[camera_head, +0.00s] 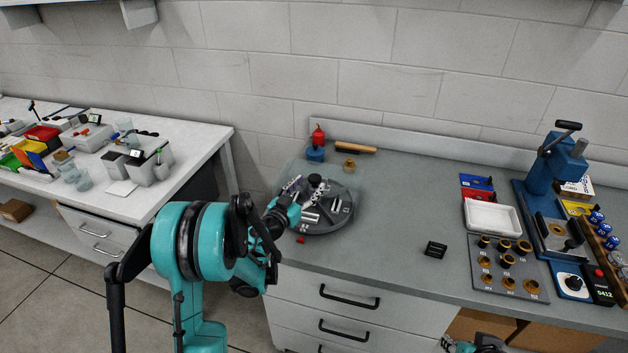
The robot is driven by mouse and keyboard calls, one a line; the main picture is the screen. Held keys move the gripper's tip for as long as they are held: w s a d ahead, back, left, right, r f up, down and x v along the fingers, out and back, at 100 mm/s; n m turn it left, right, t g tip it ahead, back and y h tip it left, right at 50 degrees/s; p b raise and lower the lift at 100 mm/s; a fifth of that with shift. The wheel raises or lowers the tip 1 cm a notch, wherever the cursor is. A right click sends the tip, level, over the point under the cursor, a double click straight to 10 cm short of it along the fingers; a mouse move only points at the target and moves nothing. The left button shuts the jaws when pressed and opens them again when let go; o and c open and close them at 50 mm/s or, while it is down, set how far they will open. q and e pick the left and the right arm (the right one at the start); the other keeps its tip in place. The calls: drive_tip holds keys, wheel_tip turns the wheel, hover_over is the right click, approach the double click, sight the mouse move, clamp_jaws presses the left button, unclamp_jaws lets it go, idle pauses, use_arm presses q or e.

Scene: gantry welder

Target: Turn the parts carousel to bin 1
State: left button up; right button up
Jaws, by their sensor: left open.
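The parts carousel (338,223) is a round dark grey tray on the grey bench, with a dark central knob (315,181) and several bins around it holding metal parts. Bin numbers are too small to read. My left gripper (291,206) is at the carousel's left rim, open; I cannot tell whether it touches the rim. My left arm hides part of the carousel's near left side. A part of my right arm's end (474,346) shows at the bottom edge, with its jaws not clear.
A black block (435,249), white tray (493,218) and blue press (545,170) stand to the right. Bench between carousel and block is clear.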

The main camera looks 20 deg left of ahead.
use_arm(q)
drive_tip(key=s+a, duration=0.1)
drive_tip(key=s, duration=0.6)
drive_tip(key=shift+a, duration=0.15)
drive_tip(key=s+a+r+n+g+y, duration=0.25)
drive_tip(key=s+r+n+y, duration=0.4)
drive_tip(key=r+y, duration=0.35)
drive_tip(key=s+d+f+m+g+h, duration=0.2)
drive_tip(key=s+d+f+g+h, duration=0.1)
drive_tip(key=s, duration=0.8)
drive_tip(key=s+d+f+m+g+h, duration=0.2)
drive_tip(key=s+d+f+g, duration=0.3)
drive_tip(key=s+d+f, duration=0.3)
drive_tip(key=s+d+h, duration=0.1)
drive_tip(key=s, duration=0.2)
drive_tip(key=shift+s+d+h, duration=0.2)
drive_tip(key=shift+h, duration=0.1)
